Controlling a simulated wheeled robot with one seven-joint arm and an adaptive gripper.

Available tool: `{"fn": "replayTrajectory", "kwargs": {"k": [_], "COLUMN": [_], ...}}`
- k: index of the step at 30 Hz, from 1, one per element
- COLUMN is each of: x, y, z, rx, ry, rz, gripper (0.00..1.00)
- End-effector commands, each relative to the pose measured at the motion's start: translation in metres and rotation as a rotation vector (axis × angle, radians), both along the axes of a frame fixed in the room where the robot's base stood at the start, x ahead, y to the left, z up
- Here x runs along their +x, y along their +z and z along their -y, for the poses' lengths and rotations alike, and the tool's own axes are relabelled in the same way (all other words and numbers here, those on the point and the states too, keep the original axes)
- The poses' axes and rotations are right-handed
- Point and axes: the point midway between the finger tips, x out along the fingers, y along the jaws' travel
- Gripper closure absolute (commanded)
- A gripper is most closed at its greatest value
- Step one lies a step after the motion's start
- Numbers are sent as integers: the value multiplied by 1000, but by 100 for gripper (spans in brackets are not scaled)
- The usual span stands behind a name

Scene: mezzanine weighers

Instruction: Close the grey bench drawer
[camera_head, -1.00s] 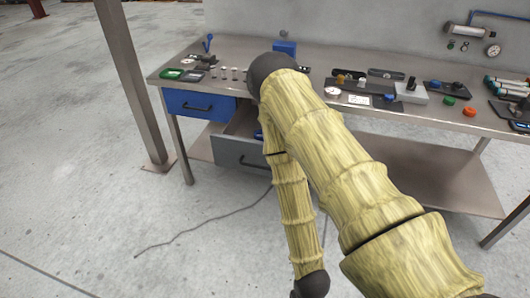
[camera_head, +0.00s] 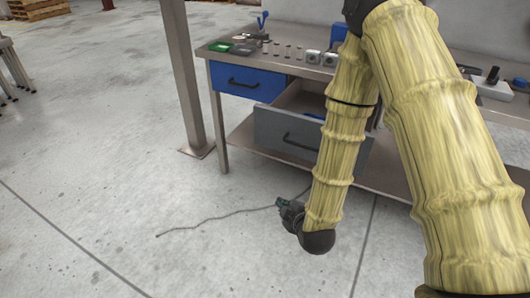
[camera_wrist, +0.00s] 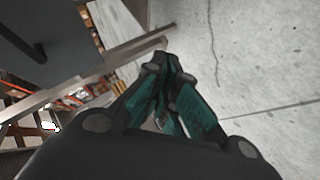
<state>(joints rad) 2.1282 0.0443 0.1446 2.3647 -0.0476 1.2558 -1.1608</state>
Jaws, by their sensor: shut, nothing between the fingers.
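The grey bench drawer (camera_head: 268,133) is open in the head view, pulled out from under the bench top, with its inside showing. It has a dark bar handle (camera_head: 303,143) on its front. My arm hides its right part. My gripper (camera_head: 282,204) is in front of and below the drawer front, apart from it. In the wrist view my gripper (camera_wrist: 168,66) has its green-padded fingers together, with nothing between them. A dark grey panel with a dark bar handle, which looks like the drawer front (camera_wrist: 75,22), shows at the upper left there.
A blue drawer (camera_head: 243,82) beside it on the left is closed. The bench top (camera_head: 300,68) carries small weights and instruments. A grey post (camera_head: 184,75) stands at the left. A cable (camera_head: 215,218) lies on the open floor (camera_head: 90,170) in front.

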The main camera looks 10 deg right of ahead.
Motion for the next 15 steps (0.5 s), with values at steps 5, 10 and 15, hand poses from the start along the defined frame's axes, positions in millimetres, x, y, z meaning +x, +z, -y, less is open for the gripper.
{"fn": "replayTrajectory", "kwargs": {"k": [5,10,15], "x": [47,72,82], "y": [32,72,98], "z": [-19,-32,-39], "rx": [-185,-346,-444], "ry": [108,154,166], "rz": [271,473,585], "gripper": [100,100,100]}}
